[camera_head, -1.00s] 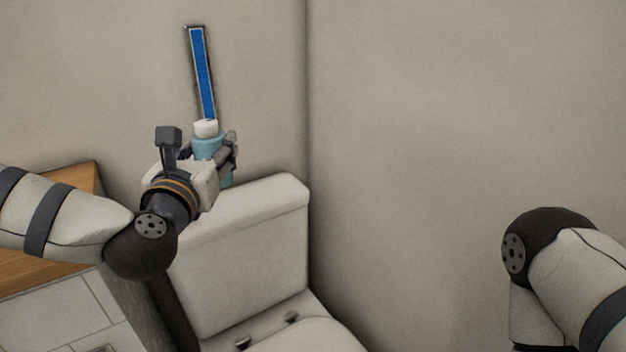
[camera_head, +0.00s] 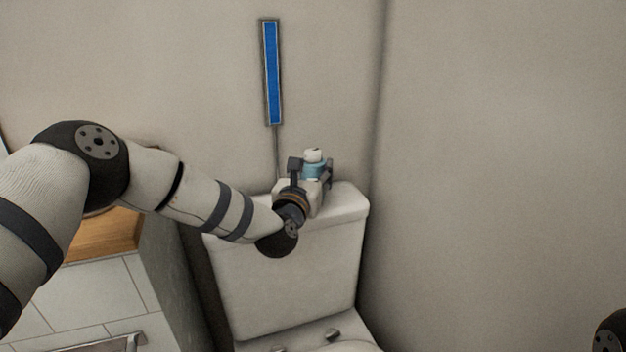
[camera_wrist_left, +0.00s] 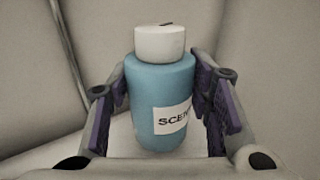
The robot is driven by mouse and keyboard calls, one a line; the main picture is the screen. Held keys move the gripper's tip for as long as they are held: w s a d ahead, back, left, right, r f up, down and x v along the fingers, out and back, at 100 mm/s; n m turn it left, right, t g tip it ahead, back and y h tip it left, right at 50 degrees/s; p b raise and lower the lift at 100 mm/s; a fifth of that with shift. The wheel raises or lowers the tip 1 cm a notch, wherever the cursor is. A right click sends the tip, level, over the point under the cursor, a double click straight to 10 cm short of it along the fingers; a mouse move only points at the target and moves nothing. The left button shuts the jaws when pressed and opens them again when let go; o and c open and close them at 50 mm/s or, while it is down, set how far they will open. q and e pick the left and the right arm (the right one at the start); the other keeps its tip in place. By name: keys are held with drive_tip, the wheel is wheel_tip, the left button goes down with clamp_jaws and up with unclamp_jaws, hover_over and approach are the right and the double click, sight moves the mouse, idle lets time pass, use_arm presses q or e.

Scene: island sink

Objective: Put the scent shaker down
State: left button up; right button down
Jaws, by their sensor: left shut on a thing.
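The scent shaker (camera_wrist_left: 160,95) is a light blue bottle with a white cap and a white label reading "SCEN". It stands upright between the two fingers of my left gripper (camera_wrist_left: 165,112) in the left wrist view. My left gripper (camera_head: 318,172) is shut on it. In the head view the shaker (camera_head: 313,165) shows above the toilet tank lid (camera_head: 345,207), close to the wall. Its base is hidden by my gripper there, so I cannot tell whether it touches the lid. My right gripper is not in view.
A blue framed strip (camera_head: 271,75) hangs on the wall behind the tank, with a thin line below it. A wooden counter (camera_head: 110,235) with a tiled front is at the left. The lid's right end is bare.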

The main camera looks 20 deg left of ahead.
use_arm(q)
drive_tip(key=shift+f, duration=0.75)
drive_tip(key=shift+f, duration=0.25)
drive_tip(key=o, duration=1.2)
drive_tip(key=shift+o, duration=0.2)
drive_tip(key=shift+r, duration=0.1)
